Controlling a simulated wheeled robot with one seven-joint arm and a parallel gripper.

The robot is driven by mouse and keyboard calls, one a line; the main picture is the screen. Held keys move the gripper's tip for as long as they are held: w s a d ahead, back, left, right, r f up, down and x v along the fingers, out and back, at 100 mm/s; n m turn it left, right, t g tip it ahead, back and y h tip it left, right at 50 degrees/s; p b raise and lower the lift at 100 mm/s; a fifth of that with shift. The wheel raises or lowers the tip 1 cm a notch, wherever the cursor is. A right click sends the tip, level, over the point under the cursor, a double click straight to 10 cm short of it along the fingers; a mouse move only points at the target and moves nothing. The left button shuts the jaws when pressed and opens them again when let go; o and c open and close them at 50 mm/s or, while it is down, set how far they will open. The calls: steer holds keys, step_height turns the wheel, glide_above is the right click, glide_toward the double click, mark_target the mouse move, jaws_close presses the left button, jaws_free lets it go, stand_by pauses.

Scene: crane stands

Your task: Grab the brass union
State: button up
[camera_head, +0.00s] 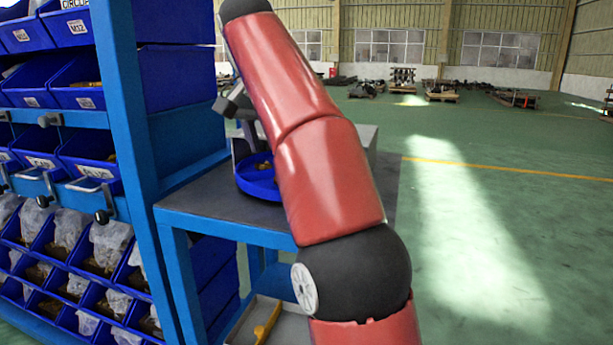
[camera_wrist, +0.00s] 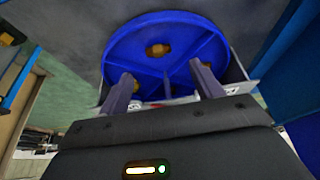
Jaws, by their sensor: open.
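A round blue tray (camera_head: 262,190) with dividers stands on the grey top of the blue cart and also shows in the wrist view (camera_wrist: 111,62). One brass fitting (camera_wrist: 158,49) lies in its far compartment. Two more brass pieces, one at the left (camera_wrist: 135,87) and one at the right (camera_wrist: 205,65), are partly hidden by my fingers. I cannot tell which of them is the union. My gripper (camera_wrist: 163,84) is open, its two fingers apart over the near part of the tray, with nothing seen between them. In the head view my arm partly covers the tray.
A blue rack (camera_head: 130,120) with several bins stands close at the left. The cart top (camera_head: 215,205) has bare room left of the tray. A grey box-like thing (camera_head: 365,145) stands behind my arm. A lower tray (camera_head: 290,325) holds a yellow item. Green floor is open at right.

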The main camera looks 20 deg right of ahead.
steer(key=shift+w+d+f, duration=0.25)
steer(key=shift+f, duration=0.1)
steer(key=shift+x, duration=3.4)
steer(key=shift+s, duration=0.1)
steer(key=c, duration=1.1)
